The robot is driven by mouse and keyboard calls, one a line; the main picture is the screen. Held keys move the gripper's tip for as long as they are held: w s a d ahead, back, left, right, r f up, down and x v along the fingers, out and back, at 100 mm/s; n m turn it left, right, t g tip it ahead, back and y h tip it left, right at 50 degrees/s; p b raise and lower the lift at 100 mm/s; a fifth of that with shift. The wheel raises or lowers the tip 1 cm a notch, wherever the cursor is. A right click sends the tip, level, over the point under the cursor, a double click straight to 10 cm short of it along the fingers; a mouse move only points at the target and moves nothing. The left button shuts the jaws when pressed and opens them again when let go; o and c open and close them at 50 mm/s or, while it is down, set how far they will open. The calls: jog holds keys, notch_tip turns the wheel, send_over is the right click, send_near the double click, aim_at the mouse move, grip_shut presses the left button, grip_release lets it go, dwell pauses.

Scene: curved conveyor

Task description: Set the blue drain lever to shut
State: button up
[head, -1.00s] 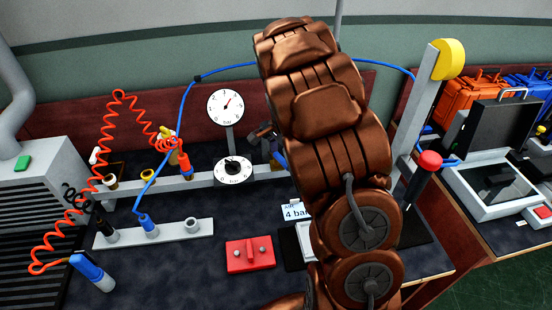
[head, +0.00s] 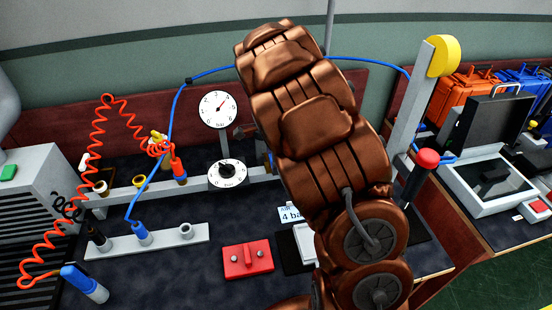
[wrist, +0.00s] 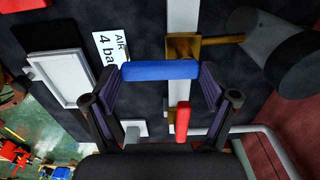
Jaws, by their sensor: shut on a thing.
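The blue drain lever (wrist: 158,71) spans the gap between the fingers of my gripper (wrist: 160,82) in the wrist view. My gripper is shut on it, a dark finger at each end. The lever lies across the grey rail (wrist: 182,15), about square to it, with its right end over the rail. A brass fitting (wrist: 183,46) sits on the rail just above the lever in that view. In the head view my arm hides most of the gripper and lever.
A red handle (wrist: 183,120) stands close below the lever in the wrist view. A sign reading "AIR 4 ba" (wrist: 110,48) and a white tray (wrist: 65,78) lie left. In the head view, gauges (head: 217,109), a red block (head: 247,260) and coiled red hose (head: 98,135) stand left of my arm.

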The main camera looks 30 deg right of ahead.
jog(key=o, duration=1.5)
jog(key=shift+r, duration=0.1)
jog(key=shift+r, duration=5.9)
